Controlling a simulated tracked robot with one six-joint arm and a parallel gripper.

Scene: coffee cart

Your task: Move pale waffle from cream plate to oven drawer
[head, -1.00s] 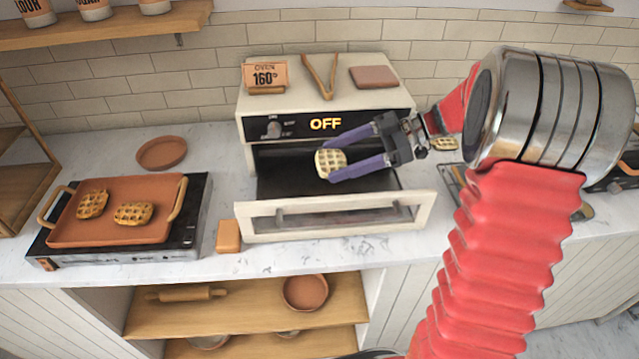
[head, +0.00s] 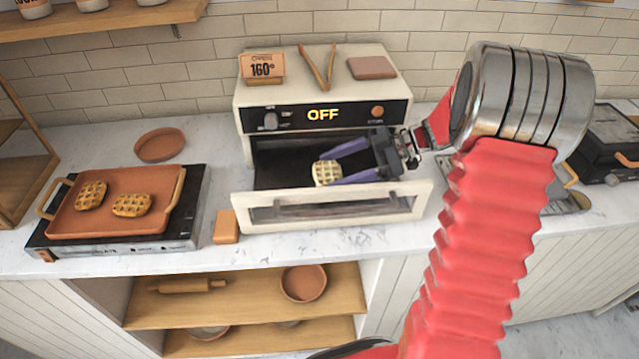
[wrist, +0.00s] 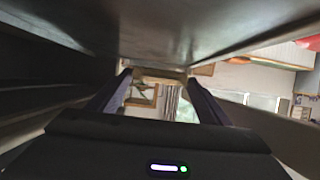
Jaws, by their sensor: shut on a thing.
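The pale waffle (head: 326,172) is held between the purple fingers of my gripper (head: 335,167) in the head view. My gripper reaches in from the right and is shut on the waffle. The waffle is in or just over the open oven drawer (head: 335,207), behind its cream front with the long handle. I cannot tell whether it touches the drawer floor. In the wrist view the two fingers (wrist: 160,95) point ahead under a dark surface, with the edge of a pale thing between their tips. The cream plate is not clearly in view.
The oven (head: 315,90) reads OFF, with a 160° sign (head: 262,67), tongs (head: 319,65) and a brown pad (head: 371,68) on top. At left, an orange tray (head: 150,183) holds two browned waffles. An orange block (head: 226,226) sits left of the drawer. The drawer's left part is clear.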

